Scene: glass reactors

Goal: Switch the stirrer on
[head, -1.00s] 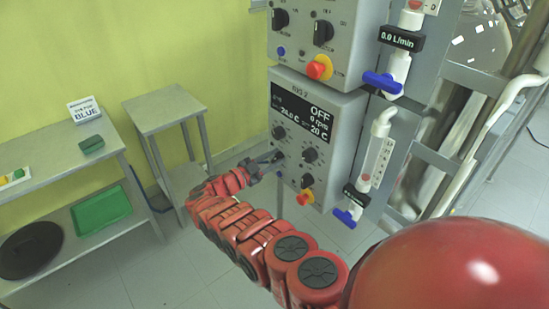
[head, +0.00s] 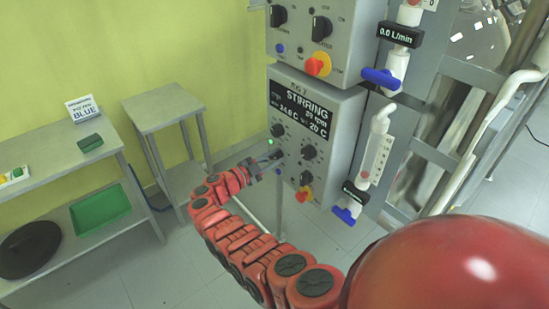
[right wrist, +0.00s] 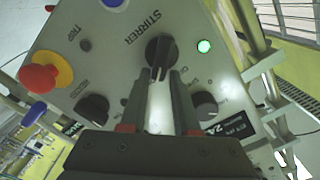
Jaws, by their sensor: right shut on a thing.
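The lower control box (head: 330,150) has a display (head: 301,110) that reads STIRRING, with a low rpm figure below and 20 C at its lower right. My right gripper (right wrist: 161,80) is shut on the black stirrer knob (right wrist: 158,50), beside the label STIRRER. In the head view my right gripper (head: 268,160) is at the lower left of the box's front and mostly hides the knob. A green lamp (right wrist: 204,46) beside the knob is lit; it also shows in the head view (head: 270,142). My left gripper is not in view.
Other knobs and a red-and-yellow stop button (right wrist: 45,79) are close around my right gripper. An upper control box (head: 345,50) hangs above. Blue-handled valves (head: 381,78) and pipes stand at the right. A steel side table (head: 165,108) stands at the left.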

